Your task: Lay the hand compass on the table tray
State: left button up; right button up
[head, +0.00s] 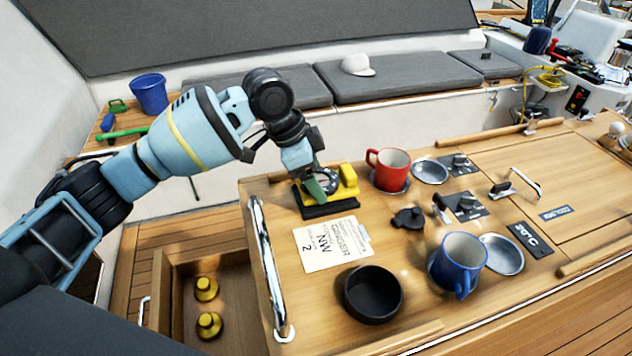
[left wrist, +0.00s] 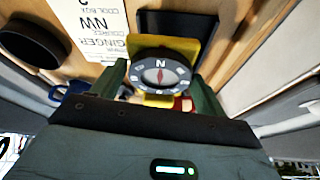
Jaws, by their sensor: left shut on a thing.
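The hand compass (left wrist: 161,73) has a round dark dial with white marks and a red needle. It sits between the two green fingers of my left gripper (head: 316,187), which is shut on it. In the head view the compass dial (head: 327,179) is partly hidden by the fingers. A yellow piece (head: 348,181) and a flat black base (head: 328,207) are right by it at the table's far left corner; I cannot tell whether the compass touches them. The wooden table top (head: 405,248) lies under the gripper. My right gripper is not in view.
A white card (head: 330,244), a black bowl (head: 372,293), a red mug (head: 389,169), a blue mug (head: 458,262), metal dishes (head: 502,254) and a small black lidded thing (head: 408,219) stand on the table. A metal rail (head: 266,265) runs along its left edge.

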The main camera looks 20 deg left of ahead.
pick_arm(q)
jog(key=shift+w+a, duration=0.1)
jog(key=shift+w, duration=0.25)
jog(key=shift+w, duration=0.1)
jog(key=shift+w+a, duration=0.1)
jog(key=shift+w, duration=0.2)
jog(key=shift+f, duration=1.7)
jog(key=shift+f, duration=0.1)
jog(key=o, duration=1.2)
jog(key=v, duration=1.2)
jog(key=shift+s, duration=0.1)
